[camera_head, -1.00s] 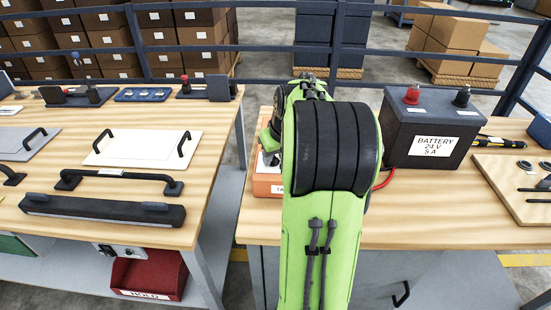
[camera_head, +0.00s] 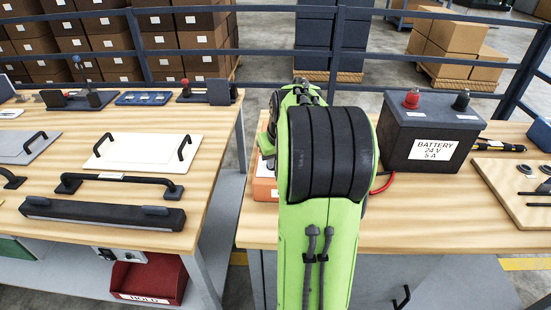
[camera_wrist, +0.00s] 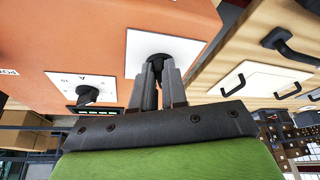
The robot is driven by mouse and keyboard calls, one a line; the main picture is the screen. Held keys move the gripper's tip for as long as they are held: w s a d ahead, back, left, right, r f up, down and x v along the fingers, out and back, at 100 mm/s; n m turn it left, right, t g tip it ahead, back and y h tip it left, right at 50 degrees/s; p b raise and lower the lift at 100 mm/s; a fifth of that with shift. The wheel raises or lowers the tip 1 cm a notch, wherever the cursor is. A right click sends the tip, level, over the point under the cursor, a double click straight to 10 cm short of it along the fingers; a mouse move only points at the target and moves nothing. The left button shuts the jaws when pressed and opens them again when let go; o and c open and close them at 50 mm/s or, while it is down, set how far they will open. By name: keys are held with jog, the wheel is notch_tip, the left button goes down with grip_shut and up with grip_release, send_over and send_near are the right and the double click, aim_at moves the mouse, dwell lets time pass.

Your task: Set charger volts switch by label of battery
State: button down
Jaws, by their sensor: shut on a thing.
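The battery (camera_head: 432,132) is a dark box on the right bench, with a red and a black terminal on top. Its white label (camera_head: 433,150) reads "BATTERY 24 V 5 A". The orange charger (camera_head: 264,186) is mostly hidden behind my green arm in the head view; the wrist view shows its orange face (camera_wrist: 90,35). My gripper (camera_wrist: 157,75) is shut on a dark knob (camera_wrist: 158,64) in front of a white plate (camera_wrist: 180,48). The plate's markings are hidden. Beside it is another black knob (camera_wrist: 87,95) on a white plate marked "A", left untouched.
The left bench (camera_head: 215,130) holds panels with black handles (camera_head: 142,150) and a long dark bar (camera_head: 100,212). A red cable (camera_head: 384,184) runs beside the battery. A red bin (camera_head: 150,278) sits below. Bench surface in front of the battery is clear.

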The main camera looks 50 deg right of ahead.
jog(key=m, duration=0.2)
jog(key=m+g+h, duration=0.1)
jog(key=m, duration=0.1)
jog(key=m+p, duration=0.1)
jog(key=m, duration=0.1)
jog(key=shift+w+a+r+g+h, duration=0.1)
jog(key=shift+w+a+g+h, duration=0.2)
jog(key=shift+w+a, duration=0.05)
jog(key=m, duration=0.1)
jog(key=m+g+p, duration=0.1)
jog(key=m, duration=0.1)
jog(key=m+h, duration=0.1)
jog(key=shift+w+m+g+p, duration=0.25)
jog(key=shift+m+g+p, duration=0.05)
jog(key=shift+p, duration=0.1)
jog(key=c, duration=1.2)
grip_release()
jog(key=shift+o, duration=0.2)
jog(key=w+p+v, duration=0.1)
jog(key=p+v, duration=0.4)
jog(key=v, duration=1)
jog(key=shift+s+r+p, duration=0.35)
jog(key=shift+s, duration=0.05)
jog(key=shift+a, duration=0.1)
